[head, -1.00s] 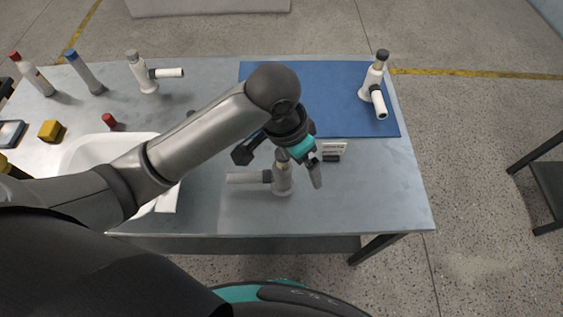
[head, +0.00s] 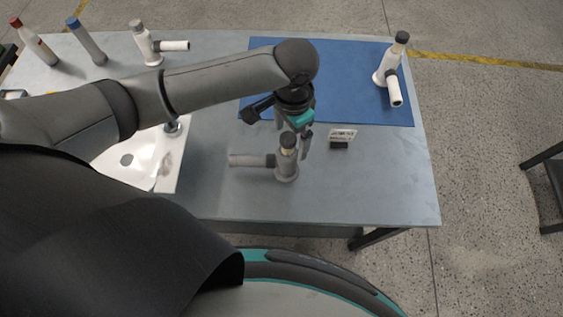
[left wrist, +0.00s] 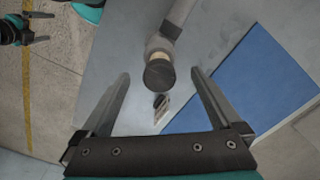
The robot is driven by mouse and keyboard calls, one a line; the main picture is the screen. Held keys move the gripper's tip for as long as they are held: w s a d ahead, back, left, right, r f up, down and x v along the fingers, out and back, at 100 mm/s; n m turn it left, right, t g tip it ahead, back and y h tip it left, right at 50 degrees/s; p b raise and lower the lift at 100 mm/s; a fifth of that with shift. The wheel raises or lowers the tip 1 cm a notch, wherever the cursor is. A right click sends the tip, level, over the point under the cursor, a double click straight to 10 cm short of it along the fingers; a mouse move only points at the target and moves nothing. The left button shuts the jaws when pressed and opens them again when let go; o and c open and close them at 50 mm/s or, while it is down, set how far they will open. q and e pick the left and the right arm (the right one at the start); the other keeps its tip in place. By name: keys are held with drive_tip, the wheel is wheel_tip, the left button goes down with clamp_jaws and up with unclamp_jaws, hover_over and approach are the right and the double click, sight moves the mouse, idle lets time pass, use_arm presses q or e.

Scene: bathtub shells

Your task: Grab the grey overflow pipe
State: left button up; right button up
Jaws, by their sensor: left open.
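The grey overflow pipe (head: 286,165) stands upright on the table, with a dark cap on top and a side branch pointing left. My left gripper (head: 293,133) is open and points down at the pipe's top. In the left wrist view the pipe's dark cap (left wrist: 160,73) shows between the two spread fingers (left wrist: 160,76), with a gap on both sides. The fingers are not closed on it. In that view what looks like my right gripper (left wrist: 42,27) is at the top left corner, over the floor, its two fingers apart and empty.
A small block with a white label (head: 342,137) lies just right of the pipe. A white basin (head: 140,165) is at the left, partly behind my arm. White branched pipes (head: 146,42) (head: 390,72) stand farther back, one on the blue mat (head: 340,85). Red-capped (head: 38,45) and blue-capped (head: 88,42) bottles stand back left.

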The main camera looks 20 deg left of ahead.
sight(287, 150)
use_arm(q)
drive_tip(key=f, duration=0.4)
drive_tip(key=shift+s+a+f+b, duration=0.25)
drive_tip(key=shift+s+f+b, duration=0.1)
drive_tip(key=shift+f, duration=0.5)
drive_tip(key=shift+w, duration=0.1)
clamp_jaws()
